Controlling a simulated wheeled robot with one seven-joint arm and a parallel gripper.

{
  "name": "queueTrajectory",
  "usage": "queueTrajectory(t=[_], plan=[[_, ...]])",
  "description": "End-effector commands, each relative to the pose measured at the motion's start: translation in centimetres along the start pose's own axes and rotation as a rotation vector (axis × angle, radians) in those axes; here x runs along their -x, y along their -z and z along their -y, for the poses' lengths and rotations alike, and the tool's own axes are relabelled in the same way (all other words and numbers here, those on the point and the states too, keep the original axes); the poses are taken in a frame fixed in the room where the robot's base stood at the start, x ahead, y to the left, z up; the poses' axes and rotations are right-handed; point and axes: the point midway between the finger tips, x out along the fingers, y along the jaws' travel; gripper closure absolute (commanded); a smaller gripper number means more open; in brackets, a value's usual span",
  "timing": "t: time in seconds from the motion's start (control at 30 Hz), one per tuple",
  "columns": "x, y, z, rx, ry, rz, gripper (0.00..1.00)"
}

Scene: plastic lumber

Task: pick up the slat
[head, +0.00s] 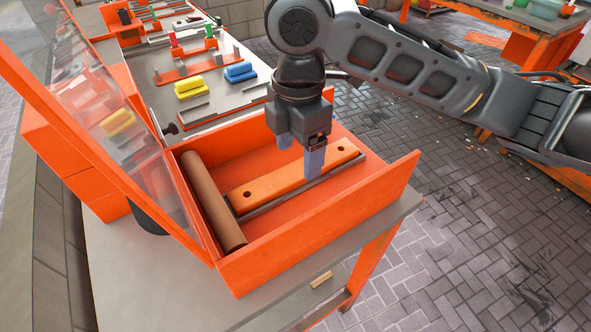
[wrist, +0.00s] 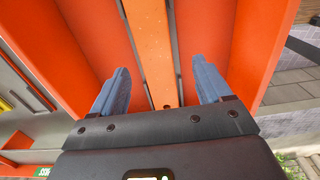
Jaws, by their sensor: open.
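The slat (head: 280,181) is an orange bar with a dark hole near each end. It lies in an open orange tray (head: 243,272), on a dark grey metal strip. In the wrist view the slat (wrist: 150,55) runs lengthwise between the two blue fingers. My gripper (head: 300,163) is above the slat's right half, pointing down. In the wrist view my gripper (wrist: 160,90) is open, with a finger on each side of the slat and visible gaps between. Whether the fingertips reach down beside the slat is hard to tell.
A brown cylinder (head: 212,201) lies in the tray, left of the slat. The tray's orange walls stand close around my gripper. A tilted clear panel with an orange frame (head: 110,128) stands at left. Yellow (head: 191,88) and blue (head: 240,71) blocks sit on the bench behind.

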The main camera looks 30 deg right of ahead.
Motion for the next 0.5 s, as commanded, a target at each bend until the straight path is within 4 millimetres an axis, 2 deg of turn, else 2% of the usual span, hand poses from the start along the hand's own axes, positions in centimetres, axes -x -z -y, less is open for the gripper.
queueTrajectory(t=[0.2,0.3,0.5], plan=[[-3.1,-0.3,-0.5,-0.002,0.001,0.0,0.22],[-4.0,-0.3,-0.6,-0.003,0.0,-0.001,0.22],[-4.3,-0.3,-0.6,-0.002,-0.002,-0.001,0.22]])
